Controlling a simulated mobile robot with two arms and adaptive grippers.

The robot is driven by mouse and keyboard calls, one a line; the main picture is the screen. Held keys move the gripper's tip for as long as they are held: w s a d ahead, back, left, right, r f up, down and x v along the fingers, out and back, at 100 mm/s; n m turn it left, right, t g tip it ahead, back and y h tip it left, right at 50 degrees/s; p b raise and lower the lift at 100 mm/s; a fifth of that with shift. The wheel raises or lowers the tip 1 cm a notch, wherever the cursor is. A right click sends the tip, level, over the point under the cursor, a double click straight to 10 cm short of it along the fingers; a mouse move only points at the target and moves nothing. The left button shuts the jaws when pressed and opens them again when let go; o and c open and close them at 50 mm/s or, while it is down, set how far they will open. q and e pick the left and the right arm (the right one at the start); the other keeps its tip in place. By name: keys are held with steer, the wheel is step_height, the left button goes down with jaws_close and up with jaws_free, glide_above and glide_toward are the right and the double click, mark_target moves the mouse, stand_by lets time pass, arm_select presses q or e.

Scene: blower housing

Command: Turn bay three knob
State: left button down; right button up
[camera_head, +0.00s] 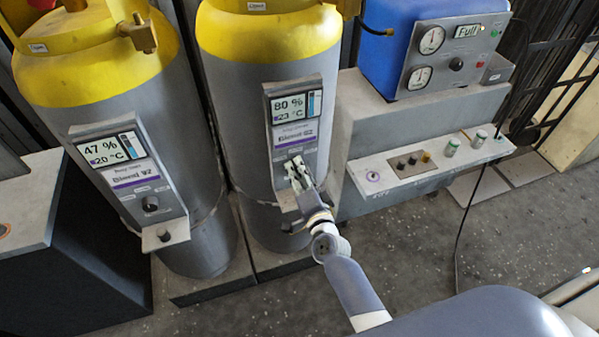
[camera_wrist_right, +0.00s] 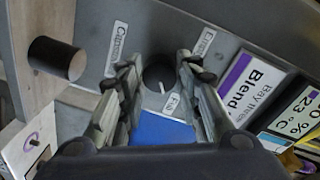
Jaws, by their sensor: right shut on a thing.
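The bay three panel (camera_head: 296,131) is on the middle grey cylinder with the yellow top; its display reads 80 % and 23 °C above a purple-striped Blend label. My right gripper (camera_head: 298,174) is at the lower part of this panel and covers the knob in the head view. In the right wrist view the dark round knob (camera_wrist_right: 158,76) with a white pointer mark sits between the fingertips of my right gripper (camera_wrist_right: 160,71), which is shut on it. Small labels surround the knob, one reading Full. My left gripper is not in view.
A left cylinder (camera_head: 177,95) carries a similar panel (camera_head: 133,175) reading 47 %, with its own knob. A blue box (camera_head: 386,45) with gauges stands at the right above a ledge (camera_head: 465,157) with small knobs. A black peg (camera_wrist_right: 57,60) sticks out near the gripper.

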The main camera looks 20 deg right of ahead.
steer(key=shift+m, duration=0.6)
steer(key=o, duration=1)
steer(key=shift+o, duration=0.2)
steer(key=shift+s, duration=0.25)
steer(key=s, duration=1.1)
steer(key=shift+s+r, duration=0.25)
steer(key=shift+r, duration=0.1)
